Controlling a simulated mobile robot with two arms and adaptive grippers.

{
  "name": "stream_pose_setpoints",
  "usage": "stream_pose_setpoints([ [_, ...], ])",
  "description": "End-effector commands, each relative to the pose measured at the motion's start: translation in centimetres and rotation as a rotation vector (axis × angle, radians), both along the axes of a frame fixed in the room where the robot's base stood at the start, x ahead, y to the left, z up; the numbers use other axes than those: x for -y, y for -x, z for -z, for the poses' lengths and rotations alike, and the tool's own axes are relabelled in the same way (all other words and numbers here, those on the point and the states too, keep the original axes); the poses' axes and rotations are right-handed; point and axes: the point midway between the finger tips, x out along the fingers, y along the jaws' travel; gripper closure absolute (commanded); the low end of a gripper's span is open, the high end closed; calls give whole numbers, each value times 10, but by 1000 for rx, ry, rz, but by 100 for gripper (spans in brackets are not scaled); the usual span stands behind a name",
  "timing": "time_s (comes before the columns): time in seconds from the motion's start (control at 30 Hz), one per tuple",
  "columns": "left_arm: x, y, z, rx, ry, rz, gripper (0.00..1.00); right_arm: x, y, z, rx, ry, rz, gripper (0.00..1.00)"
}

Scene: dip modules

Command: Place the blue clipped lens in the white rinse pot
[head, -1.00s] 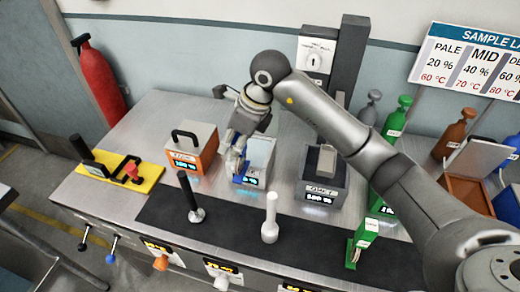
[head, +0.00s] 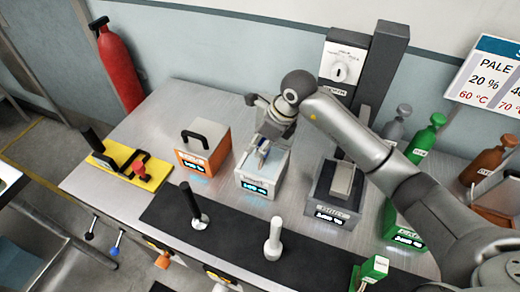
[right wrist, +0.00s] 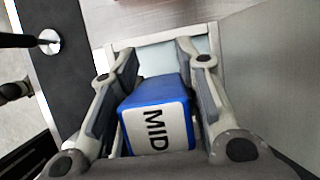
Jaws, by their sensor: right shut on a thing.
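My right gripper (head: 258,152) is shut on the blue clipped lens, whose blue clip also shows in the right wrist view (right wrist: 158,90) between the two fingers. The clip has a white face marked MID. Its lens end is hidden behind the clip. The white rinse pot (head: 262,187) is an open box with a lit blue display, and the gripper is over it, pointing down. The pot's pale inside and rim (right wrist: 160,40) show beyond the clip in the right wrist view. I cannot tell how deep the lens is. My left gripper is out of view.
An orange pot with a black-handled lid (head: 203,148) stands left of the white pot. A dark grey pot (head: 330,208) and a green pot (head: 403,232) stand right. In front, a black mat (head: 238,232) holds upright black (head: 193,200) and white (head: 274,238) handled tools.

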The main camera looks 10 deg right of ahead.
Motion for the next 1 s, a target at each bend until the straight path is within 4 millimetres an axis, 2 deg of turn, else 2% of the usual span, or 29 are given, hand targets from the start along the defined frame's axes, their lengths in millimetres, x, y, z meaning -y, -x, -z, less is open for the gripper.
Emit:
stream_pose_setpoints([
  [0.27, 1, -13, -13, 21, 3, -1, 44, 0, 1, 33, -3, 0, 1, 100],
  [0.63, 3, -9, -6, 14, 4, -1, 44, 0, 0, 40, 1, 1, 0, 100],
  [0.67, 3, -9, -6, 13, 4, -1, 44, 0, 0, 40, 1, 1, 0, 68],
  [0.7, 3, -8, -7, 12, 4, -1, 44, 0, 0, 39, 0, 0, 1, 62],
  [0.83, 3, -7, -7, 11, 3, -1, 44, 0, 0, 39, -1, 1, 1, 47],
  [1.0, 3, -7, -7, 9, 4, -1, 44, 0, 0, 39, -1, 1, 1, 47],
])
